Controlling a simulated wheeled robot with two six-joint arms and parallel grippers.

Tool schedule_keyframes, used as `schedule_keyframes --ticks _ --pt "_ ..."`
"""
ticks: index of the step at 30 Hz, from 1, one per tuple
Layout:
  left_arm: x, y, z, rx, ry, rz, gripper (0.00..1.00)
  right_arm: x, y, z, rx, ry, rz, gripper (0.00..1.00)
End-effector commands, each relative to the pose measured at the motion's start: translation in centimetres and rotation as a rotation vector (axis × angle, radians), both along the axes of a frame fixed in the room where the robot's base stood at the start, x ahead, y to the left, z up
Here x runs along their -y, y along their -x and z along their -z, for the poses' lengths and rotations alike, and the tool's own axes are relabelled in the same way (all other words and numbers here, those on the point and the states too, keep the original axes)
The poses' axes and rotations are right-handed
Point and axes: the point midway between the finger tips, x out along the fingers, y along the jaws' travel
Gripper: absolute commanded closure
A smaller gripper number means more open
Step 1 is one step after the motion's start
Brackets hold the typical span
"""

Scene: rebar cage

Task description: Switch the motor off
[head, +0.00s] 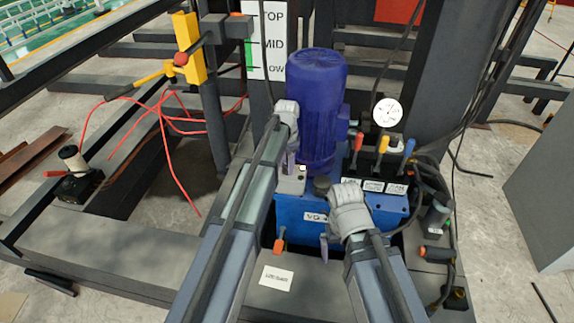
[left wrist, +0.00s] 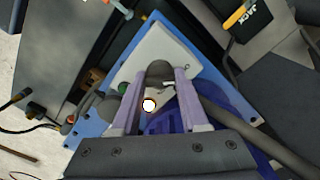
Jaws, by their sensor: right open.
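The blue-purple motor (head: 318,105) stands upright on the blue power unit (head: 293,212). A small pale grey box (head: 290,180) with a lit white lamp (head: 303,168) sits at its foot; the lamp also shows in the left wrist view (left wrist: 148,105). My left gripper (head: 290,166) points down over this box. In the left wrist view its fingers (left wrist: 160,82) stand apart with a dark round knob (left wrist: 160,70) between their tips; whether they touch it I cannot tell. My right gripper (head: 325,248) is open and empty in front of the blue unit.
Red, yellow and blue levers (head: 382,146) and a pressure gauge (head: 387,112) stand right of the motor. A TOP/MID/LOW sign (head: 268,42) is behind. Red wires (head: 165,125) hang at left. A labelled dark ledge (head: 276,276) lies in front.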

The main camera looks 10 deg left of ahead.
Motion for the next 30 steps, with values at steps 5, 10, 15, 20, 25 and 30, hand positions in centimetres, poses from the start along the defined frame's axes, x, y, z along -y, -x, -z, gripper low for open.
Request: schedule_keyframes --ticks 5,10,15,20,25,30 --pt "0.0 0.0 0.0 0.000 0.000 -0.001 0.37 0.0 0.0 0.0 0.000 0.000 0.000 0.00" --pt "0.0 0.0 0.0 0.000 0.000 0.000 0.26 0.0 0.0 0.0 0.000 0.000 0.000 0.00" --pt "0.0 0.0 0.0 0.000 0.000 0.000 0.26 0.0 0.0 0.0 0.000 0.000 0.000 0.00" --pt "0.0 0.0 -0.5 0.000 0.000 0.000 0.26 0.0 0.0 -0.5 0.000 0.000 0.000 0.00" --pt "0.0 0.0 -1.8 0.000 0.000 0.000 0.26 0.0 0.0 -1.9 0.000 0.000 0.000 0.00" --pt "0.0 0.0 -4.0 0.000 0.000 0.000 0.26 0.0 0.0 -4.0 0.000 0.000 0.000 0.00"
